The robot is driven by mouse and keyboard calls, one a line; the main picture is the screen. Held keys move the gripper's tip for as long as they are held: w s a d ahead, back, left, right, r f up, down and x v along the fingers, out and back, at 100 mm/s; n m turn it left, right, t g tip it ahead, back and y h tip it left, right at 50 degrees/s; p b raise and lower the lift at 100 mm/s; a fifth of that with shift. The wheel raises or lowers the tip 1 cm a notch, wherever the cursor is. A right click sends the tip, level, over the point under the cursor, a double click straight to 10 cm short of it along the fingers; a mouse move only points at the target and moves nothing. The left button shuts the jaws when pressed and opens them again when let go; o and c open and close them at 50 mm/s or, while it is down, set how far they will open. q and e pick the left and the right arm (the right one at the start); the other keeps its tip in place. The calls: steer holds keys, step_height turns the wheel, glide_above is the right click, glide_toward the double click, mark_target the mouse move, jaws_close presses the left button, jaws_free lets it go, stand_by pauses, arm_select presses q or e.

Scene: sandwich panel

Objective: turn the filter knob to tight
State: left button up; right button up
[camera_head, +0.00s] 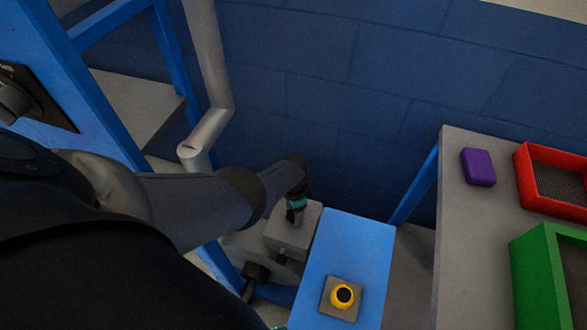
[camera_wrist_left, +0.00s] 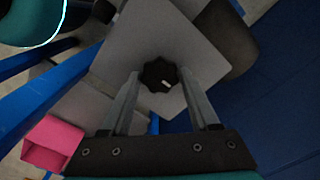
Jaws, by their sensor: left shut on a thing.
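A black lobed knob (camera_wrist_left: 158,74) with a short white mark sits on a grey box (camera_wrist_left: 135,45) in the left wrist view. The mark is on the lower right part of the knob there. My left gripper (camera_wrist_left: 160,75) has one finger on each side of the knob and is shut on it. In the head view my left gripper (camera_head: 295,207) points down at the grey box (camera_head: 290,236), and the knob is hidden under it. No label for tight is readable. My right gripper is not in view.
A blue panel (camera_head: 352,250) with a yellow-ringed button (camera_head: 342,296) stands just right of the box. A grey table (camera_head: 462,225) at right holds a purple block (camera_head: 478,167), a red tray (camera_head: 524,165) and a green crate (camera_head: 525,262). Another black knob (camera_head: 12,103) is at far left.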

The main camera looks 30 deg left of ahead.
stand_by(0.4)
arm_select(q)
steer(key=o, duration=1.4)
steer(key=shift+c, duration=0.2)
steer(key=shift+r, duration=0.15)
step_height(320, 180, up, 15)
steer(key=p, duration=1.2)
steer(key=shift+p, duration=0.4)
